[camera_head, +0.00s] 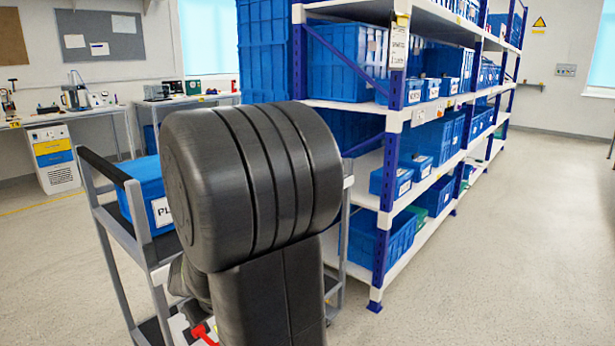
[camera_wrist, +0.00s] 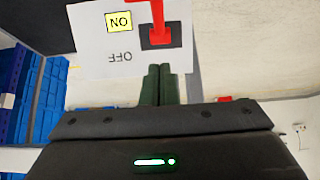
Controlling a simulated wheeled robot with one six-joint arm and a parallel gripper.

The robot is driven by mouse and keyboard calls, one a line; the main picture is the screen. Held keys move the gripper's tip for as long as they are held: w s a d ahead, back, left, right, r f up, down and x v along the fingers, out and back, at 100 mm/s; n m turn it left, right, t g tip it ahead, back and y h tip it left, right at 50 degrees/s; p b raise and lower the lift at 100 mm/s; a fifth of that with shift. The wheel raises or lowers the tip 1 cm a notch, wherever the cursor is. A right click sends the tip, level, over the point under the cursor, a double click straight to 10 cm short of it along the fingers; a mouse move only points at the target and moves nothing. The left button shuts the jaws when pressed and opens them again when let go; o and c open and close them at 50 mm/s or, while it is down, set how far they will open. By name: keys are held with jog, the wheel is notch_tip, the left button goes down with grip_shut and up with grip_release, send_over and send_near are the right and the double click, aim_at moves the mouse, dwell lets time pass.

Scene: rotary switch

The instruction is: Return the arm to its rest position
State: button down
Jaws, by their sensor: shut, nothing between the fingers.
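The rotary switch's red handle (camera_wrist: 158,22) shows at the top of the wrist view, on a dark square base set in a white panel (camera_wrist: 92,40). The panel has a yellow ON label (camera_wrist: 119,21) and an OFF marking (camera_wrist: 121,57), both upside down in this view. My gripper (camera_wrist: 160,68) has its two dark fingers together and empty, with the tips just below the switch base in the picture. I cannot tell the gap in depth. In the head view my arm hides the gripper; a red part (camera_head: 203,334) shows at the bottom beside the arm.
A grey cart (camera_head: 88,195) with a blue bin (camera_head: 150,190) stands left of my arm. A blue-and-white shelf rack (camera_head: 390,200) full of blue bins stands behind and to the right. Benches (camera_head: 75,118) line the back left. The floor at right is clear.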

jog(key=shift+w+a+r+p, duration=0.25)
jog(key=shift+a+r+p, duration=0.1)
jog(key=shift+p, duration=0.45)
jog(key=g+h+p, duration=0.1)
jog(key=p, duration=0.2)
jog(key=w+a+h+p, duration=0.1)
jog(key=p, duration=0.1)
jog(key=shift+w+a+r+g+p, duration=0.1)
jog(key=shift+a+r+g+p, duration=0.05)
jog(key=shift+r+g+p, duration=0.2)
jog(key=a+g+h+p, duration=0.1)
jog(key=p, duration=0.2)
jog(key=shift+w+f, duration=0.1)
jog(key=shift+w, duration=0.25)
jog(key=shift+p, duration=0.4)
jog(key=shift+w+f, duration=0.1)
jog(key=shift+f, duration=0.05)
